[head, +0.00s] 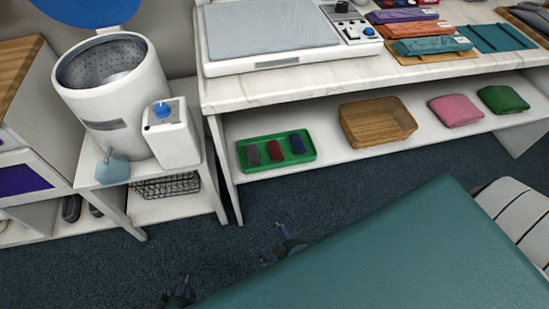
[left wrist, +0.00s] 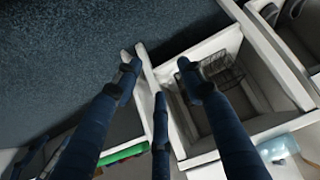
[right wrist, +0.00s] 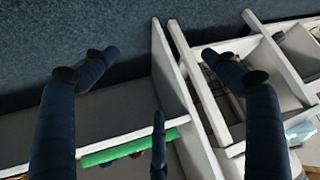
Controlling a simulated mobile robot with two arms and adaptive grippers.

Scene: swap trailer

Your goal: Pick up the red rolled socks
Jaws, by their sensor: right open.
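The red rolled socks (head: 274,151) lie in the middle of a green tray (head: 252,169) on the low shelf, between grey rolled socks (head: 253,155) and blue rolled socks (head: 297,144). My right gripper (head: 290,244) is over the carpet, in front of and below the tray, apart from it. Its fingers are spread and empty in the right wrist view (right wrist: 160,65), where the tray edge (right wrist: 125,147) shows and partly hides the socks. My left gripper (head: 178,297) is low at the bottom edge; its fingers are apart and empty in the left wrist view (left wrist: 158,65).
A wooden bin (head: 376,124), pink cloth (head: 455,110) and green cloth (head: 503,99) share the low shelf (head: 330,149). The white countertop (head: 290,88) overhangs it. A white side stand (head: 145,204) with a wire basket (head: 167,186) stands left. Carpet (head: 200,255) in front is clear.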

